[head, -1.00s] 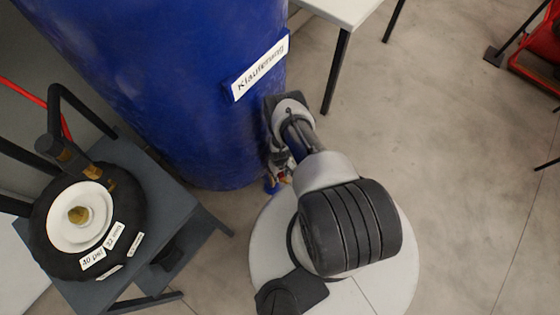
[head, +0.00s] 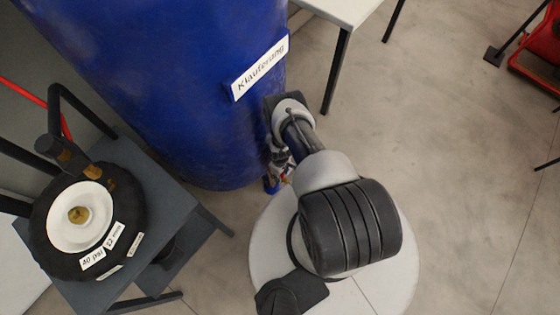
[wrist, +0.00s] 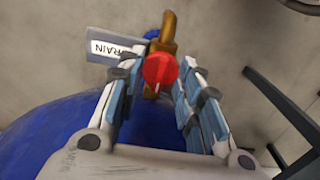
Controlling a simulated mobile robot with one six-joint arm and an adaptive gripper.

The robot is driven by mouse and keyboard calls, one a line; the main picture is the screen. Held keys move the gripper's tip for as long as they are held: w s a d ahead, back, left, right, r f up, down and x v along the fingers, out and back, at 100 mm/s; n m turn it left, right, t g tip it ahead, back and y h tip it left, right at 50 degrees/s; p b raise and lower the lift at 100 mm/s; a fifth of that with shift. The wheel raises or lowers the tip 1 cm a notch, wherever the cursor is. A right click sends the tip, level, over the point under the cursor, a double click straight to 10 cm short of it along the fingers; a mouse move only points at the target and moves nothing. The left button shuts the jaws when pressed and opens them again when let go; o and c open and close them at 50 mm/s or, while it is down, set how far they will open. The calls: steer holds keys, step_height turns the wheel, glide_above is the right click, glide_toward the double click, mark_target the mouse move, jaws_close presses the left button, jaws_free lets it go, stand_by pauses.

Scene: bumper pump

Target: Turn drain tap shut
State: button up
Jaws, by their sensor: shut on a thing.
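The drain tap is a brass tap (wrist: 168,30) with a round red handle (wrist: 160,70), low on the blue barrel (head: 190,90). In the wrist view, the red handle lies between the fingertips of my gripper (wrist: 157,73). My gripper is shut on this handle, and the brass body points away beyond it. A grey plate reading "DRAIN" (wrist: 118,47) is beside the tap, partly behind it. In the head view my gripper (head: 279,170) is at the barrel's lower right side, and my wrist hides most of the tap.
A dark stool (head: 170,195) left of the barrel bears a black round item with a white disc (head: 80,215). A pale table (head: 345,10) stands behind at the top. Red equipment (head: 545,45) is at the far right. The floor between is clear.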

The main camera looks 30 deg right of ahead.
steer(key=o, duration=1.1)
steer(key=shift+r, duration=0.1)
step_height(320, 180, up, 12)
stand_by(0.6)
